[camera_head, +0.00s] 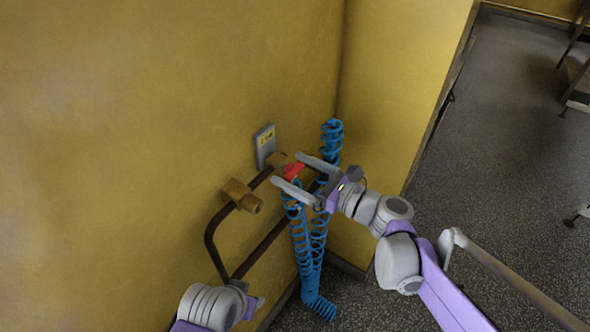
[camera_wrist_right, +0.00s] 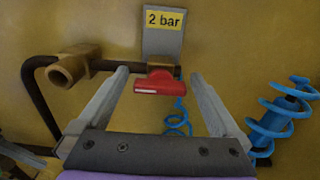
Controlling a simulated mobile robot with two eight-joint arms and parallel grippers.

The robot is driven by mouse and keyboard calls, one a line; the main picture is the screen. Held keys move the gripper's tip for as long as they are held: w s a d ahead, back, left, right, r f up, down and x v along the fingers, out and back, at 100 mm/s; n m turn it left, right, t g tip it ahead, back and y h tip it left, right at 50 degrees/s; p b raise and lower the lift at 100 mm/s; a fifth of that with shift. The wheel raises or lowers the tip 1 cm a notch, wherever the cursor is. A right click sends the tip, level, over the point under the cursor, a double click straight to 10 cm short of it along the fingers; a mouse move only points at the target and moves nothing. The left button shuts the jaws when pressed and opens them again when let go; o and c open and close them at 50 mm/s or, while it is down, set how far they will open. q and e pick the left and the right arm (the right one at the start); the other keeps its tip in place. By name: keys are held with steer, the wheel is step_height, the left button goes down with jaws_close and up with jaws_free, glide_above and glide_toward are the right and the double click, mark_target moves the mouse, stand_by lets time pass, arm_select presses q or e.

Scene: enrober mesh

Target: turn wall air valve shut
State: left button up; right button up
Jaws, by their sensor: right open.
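The wall air valve has a red handle (camera_head: 293,171) on a brass body (camera_head: 277,161), fixed to the yellow wall below a grey plate (camera_head: 264,146). In the right wrist view the red handle (camera_wrist_right: 159,84) lies level, and the plate (camera_wrist_right: 163,31) reads "2 bar". My right gripper (camera_head: 286,168) is open, its fingers on either side of the handle. In the right wrist view a gap shows between each finger and the handle, and I see no contact. My left arm (camera_head: 213,305) enters at the bottom; its fingers cannot be made out clearly.
A brass fitting (camera_head: 241,196) on a dark pipe (camera_head: 212,236) sticks out left of the valve. Blue coiled hose (camera_head: 301,235) hangs below and right of the valve. A wall corner stands close behind the hose. Open speckled floor (camera_head: 490,140) lies to the right.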

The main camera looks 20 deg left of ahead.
steer(key=c, duration=1.3)
steer(key=shift+n, duration=0.4)
steer(key=n, duration=0.3)
steer(key=shift+a+n+p, duration=0.1)
steer(key=shift+n+p, duration=0.3)
steer(key=n, duration=0.4)
steer(key=shift+s+p, duration=0.1)
steer(key=shift+p, duration=0.2)
steer(key=n, duration=0.5)
steer(key=shift+f+p, duration=0.15)
steer(key=shift+p, duration=0.15)
steer(key=n, duration=0.4)
steer(key=shift+s+f, duration=0.1)
steer(key=shift+n, duration=0.3)
